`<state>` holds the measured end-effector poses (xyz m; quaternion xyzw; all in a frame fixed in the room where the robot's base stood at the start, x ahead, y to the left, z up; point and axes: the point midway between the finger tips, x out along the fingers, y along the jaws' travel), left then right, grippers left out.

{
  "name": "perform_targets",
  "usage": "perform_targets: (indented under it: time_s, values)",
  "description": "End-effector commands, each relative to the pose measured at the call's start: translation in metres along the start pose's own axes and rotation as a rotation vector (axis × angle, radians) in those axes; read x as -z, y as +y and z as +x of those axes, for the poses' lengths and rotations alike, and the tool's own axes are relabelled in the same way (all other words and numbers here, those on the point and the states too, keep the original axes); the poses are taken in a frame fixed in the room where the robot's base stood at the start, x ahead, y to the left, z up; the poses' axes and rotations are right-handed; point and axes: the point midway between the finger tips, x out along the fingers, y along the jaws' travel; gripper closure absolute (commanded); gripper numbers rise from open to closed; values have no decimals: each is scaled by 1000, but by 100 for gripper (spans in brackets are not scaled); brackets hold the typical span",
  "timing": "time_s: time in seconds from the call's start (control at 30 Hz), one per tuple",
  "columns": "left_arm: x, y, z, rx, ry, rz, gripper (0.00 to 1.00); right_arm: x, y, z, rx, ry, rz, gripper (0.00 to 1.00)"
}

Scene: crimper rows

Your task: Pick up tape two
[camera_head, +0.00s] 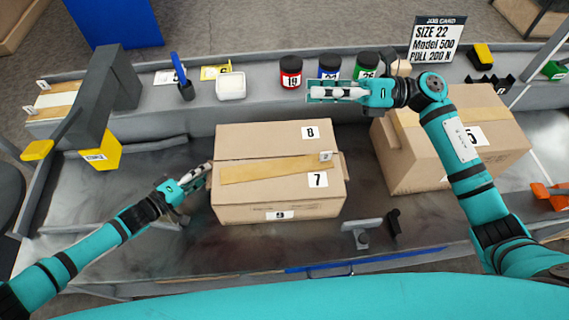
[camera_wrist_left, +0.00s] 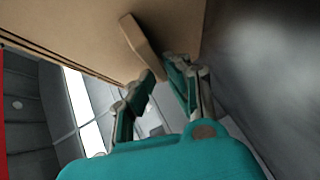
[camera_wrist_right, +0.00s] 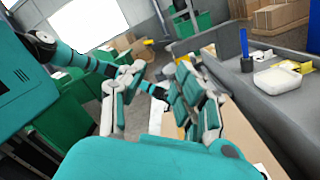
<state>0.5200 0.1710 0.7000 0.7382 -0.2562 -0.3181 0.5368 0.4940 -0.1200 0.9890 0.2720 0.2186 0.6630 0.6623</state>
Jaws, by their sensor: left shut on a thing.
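Tape two, a tan strip (camera_head: 270,169) with a small tag 2 at its right end, lies along the middle seam of the cardboard box (camera_head: 240,203) marked 7, 8 and 9. My left gripper (camera_head: 207,169) is at the box's left side, at the strip's left end. In the left wrist view, the left gripper (camera_wrist_left: 165,76) is shut on a tan end piece (camera_wrist_left: 144,46) that sticks out from the box. My right gripper (camera_head: 318,91) hangs above the back ledge, in front of the jars. In the right wrist view its fingers (camera_wrist_right: 158,88) are apart with nothing between them.
A second box (camera_head: 405,160) stands on the right. Lidded jars (camera_head: 291,73), a white tub (camera_head: 231,86) and a pen holder (camera_head: 186,91) line the back ledge. A grey tool (camera_head: 361,232) lies in front.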

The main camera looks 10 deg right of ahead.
Motion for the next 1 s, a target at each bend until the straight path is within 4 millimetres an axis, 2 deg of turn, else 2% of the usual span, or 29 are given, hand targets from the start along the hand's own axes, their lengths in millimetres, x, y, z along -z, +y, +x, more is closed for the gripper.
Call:
perform_targets:
  time_s: [0.03,0.1,0.2,0.33,0.5,0.6,0.73,1.0]
  values:
    - [0,0,0,0,0,2,100,11,7,25,1,171,-73,68]
    - [0,0,0,0,0,2,100,34,9,47,22,402,-159,68]
    - [0,0,0,1,1,2,100,63,5,58,83,725,-285,68]
    - [0,0,0,1,1,2,100,82,-11,41,211,1097,-428,68]
    - [0,0,0,1,1,2,100,78,-28,5,389,1431,-554,68]
    - [0,0,0,1,1,2,100,72,-32,-10,460,1539,-592,68]
    - [0,0,0,0,1,2,100,72,-39,-20,505,1598,-609,68]
    - [0,0,0,0,0,1,100,106,-69,-24,507,1603,-609,68]
